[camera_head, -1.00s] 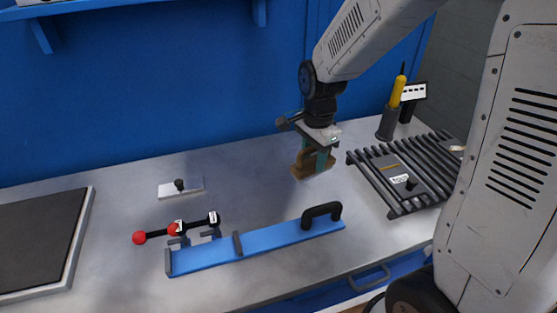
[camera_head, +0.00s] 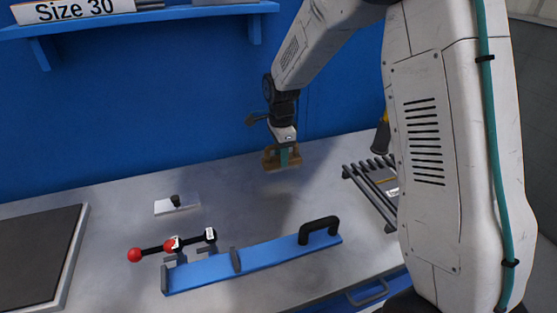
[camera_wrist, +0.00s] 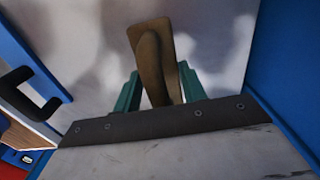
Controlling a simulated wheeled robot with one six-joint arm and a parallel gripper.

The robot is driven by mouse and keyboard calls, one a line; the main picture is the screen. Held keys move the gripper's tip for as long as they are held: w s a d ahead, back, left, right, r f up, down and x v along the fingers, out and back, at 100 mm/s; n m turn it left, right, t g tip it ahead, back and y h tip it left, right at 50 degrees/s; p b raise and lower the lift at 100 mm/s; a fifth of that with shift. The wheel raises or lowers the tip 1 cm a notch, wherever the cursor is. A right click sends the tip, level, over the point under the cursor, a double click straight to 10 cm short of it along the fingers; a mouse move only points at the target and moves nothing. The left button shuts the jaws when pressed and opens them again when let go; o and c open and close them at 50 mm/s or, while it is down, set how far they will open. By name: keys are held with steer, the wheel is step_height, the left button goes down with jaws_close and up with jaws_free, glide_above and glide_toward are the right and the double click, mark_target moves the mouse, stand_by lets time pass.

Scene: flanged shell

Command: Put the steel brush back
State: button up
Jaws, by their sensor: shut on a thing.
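My gripper (camera_head: 284,157) is shut on a brown wooden piece, which I take to be the steel brush (camera_head: 270,160). It hangs over the back of the grey bench (camera_head: 240,205), near the blue wall. In the wrist view the brown wooden piece (camera_wrist: 152,60) stands between my two teal fingers (camera_wrist: 158,92). No steel bristles can be made out in either view. Whether the piece touches the bench is hard to tell.
A blue bar with a black handle (camera_head: 318,228) lies in front, beside a red-knobbed black rod (camera_head: 155,250). A small metal plate (camera_head: 177,206) and a dark mat (camera_head: 35,255) are left. A slatted rack (camera_head: 370,190) is right, partly behind my arm. A blue shelf (camera_head: 150,16) overhangs top left.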

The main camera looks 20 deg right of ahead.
mark_target(279, 155)
steer(key=shift+w+f, duration=0.1)
steer(key=shift+w, duration=0.8)
steer(key=shift+f, duration=1.7)
steer(key=shift+f, duration=0.15)
steer(key=o, duration=1.1)
